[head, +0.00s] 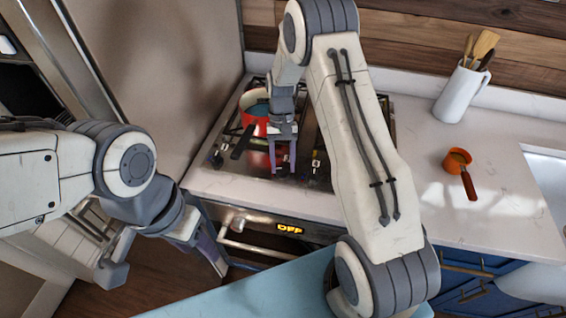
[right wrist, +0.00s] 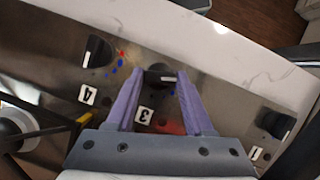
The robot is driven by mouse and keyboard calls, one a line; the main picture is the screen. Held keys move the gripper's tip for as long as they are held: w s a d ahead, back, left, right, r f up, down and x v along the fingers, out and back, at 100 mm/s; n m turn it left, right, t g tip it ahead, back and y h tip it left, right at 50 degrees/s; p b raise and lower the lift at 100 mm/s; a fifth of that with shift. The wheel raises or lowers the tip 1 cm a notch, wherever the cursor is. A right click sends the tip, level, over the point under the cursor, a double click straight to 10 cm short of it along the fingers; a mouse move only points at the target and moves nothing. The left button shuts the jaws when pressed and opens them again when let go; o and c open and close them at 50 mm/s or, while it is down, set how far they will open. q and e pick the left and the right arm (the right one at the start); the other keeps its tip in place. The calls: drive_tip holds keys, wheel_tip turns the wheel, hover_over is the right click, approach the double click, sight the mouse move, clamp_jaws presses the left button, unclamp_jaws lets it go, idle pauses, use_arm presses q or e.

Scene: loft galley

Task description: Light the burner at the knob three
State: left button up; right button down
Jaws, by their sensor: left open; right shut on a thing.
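In the right wrist view, the black knob three (right wrist: 158,76) sits between the purple fingers of my right gripper (right wrist: 160,84), which is shut on it. The plate marked 3 (right wrist: 144,115) lies just beside this knob. Coloured dots show around the knobs. In the head view my right gripper (head: 280,170) reaches down to the front of the cooktop (head: 232,148) and hides the knob. No flame is visible. My left gripper (head: 168,264) is open and empty, low in front of the counter at the left.
Knob four (right wrist: 97,50) and knob one (right wrist: 272,122) flank the held knob. A red pot (head: 250,103) stands on the cooktop behind my right gripper. The oven display (head: 290,229) reads OFF. An orange pan (head: 457,160) and a white utensil jug (head: 461,94) stand on the right counter.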

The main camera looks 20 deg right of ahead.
idle(0.5)
drive_tip(key=shift+c, duration=1.4)
unclamp_jaws()
drive_tip(key=b+v, duration=0.2)
drive_tip(key=v, duration=0.8)
drive_tip(key=shift+r, duration=0.3)
drive_tip(key=shift+w, duration=0.1)
